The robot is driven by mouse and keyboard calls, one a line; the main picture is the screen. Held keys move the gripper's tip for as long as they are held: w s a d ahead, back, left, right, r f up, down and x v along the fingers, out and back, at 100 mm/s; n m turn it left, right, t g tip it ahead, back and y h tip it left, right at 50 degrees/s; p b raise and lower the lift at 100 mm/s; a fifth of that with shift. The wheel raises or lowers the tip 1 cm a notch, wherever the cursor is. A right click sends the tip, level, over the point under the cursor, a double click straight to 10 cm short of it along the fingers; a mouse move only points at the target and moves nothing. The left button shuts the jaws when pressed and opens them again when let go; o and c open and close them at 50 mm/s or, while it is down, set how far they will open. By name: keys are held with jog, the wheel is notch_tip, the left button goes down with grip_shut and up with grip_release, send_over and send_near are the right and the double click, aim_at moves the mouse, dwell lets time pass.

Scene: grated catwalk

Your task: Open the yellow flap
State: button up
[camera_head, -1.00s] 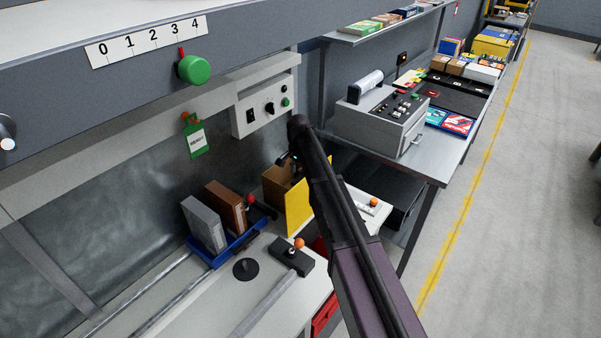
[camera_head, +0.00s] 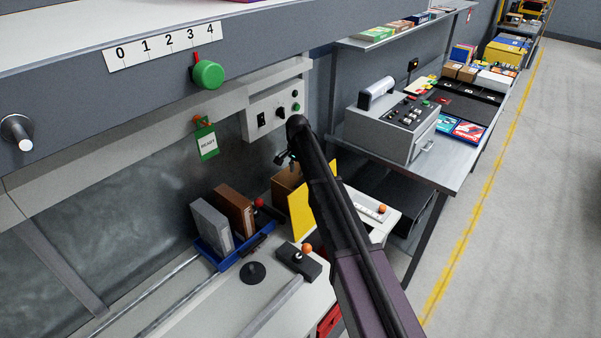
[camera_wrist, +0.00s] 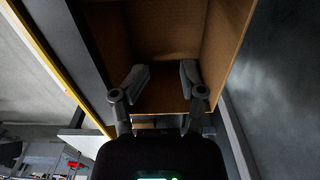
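The yellow flap (camera_head: 299,212) is an upright panel beside a brown box (camera_head: 285,182) on the light bench; my arm hides part of it. In the wrist view a thin yellow edge (camera_wrist: 62,68) runs diagonally at left, probably the flap seen edge-on. A brown hollow interior (camera_wrist: 170,35) lies beyond my fingers. My gripper (camera_head: 284,158) is above the box in the head view. In the wrist view my gripper (camera_wrist: 164,72) has its two fingers apart, with nothing between them. Whether a finger touches the box or flap cannot be told.
A blue tray (camera_head: 222,260) with grey and brown binders stands left of the flap. A black orange-knobbed lever (camera_head: 300,258) is in front. A control box (camera_head: 270,113) hangs behind. A grey machine (camera_head: 388,130) stands on the right bench. The floor at right is clear.

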jog(key=w+a, duration=0.6)
jog(key=a, duration=0.2)
dwell(1.4)
jog(key=shift+s, duration=0.15)
dwell(0.4)
